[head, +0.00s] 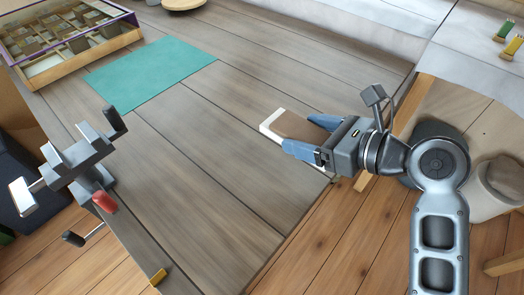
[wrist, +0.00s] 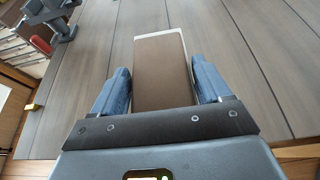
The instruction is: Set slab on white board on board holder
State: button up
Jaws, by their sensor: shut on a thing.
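A brown slab (head: 295,126) lies between the blue fingers of my gripper (head: 303,134), which is shut on it over the right side of the grey table. A white edge (head: 271,120), likely the white board, shows at the slab's far end; I cannot tell whether it is fixed to the slab or only beneath it. In the wrist view the brown slab (wrist: 161,70) points straight ahead, with white along its far end and right side. A grey clamp-like fixture (head: 80,160) with a red handle stands at the table's left edge; it may be the board holder.
A teal mat (head: 150,74) lies flat on the table (head: 215,175). A wooden compartment tray (head: 60,45) is at the back left. The table's middle is clear. A yellow piece (head: 158,276) sits at the front edge. Small brushes (head: 508,35) lie at the top right.

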send_over(267, 162)
notch_tip(267, 162, down, 5)
jog(key=shift+w+r+b, duration=0.1)
jog(key=shift+r+b, duration=0.05)
jog(key=shift+b, duration=0.15)
notch_tip(267, 162, down, 4)
jog(key=shift+f+b, duration=0.1)
jog(key=shift+b, duration=0.3)
jog(key=o, duration=1.2)
jog(key=shift+o, duration=0.2)
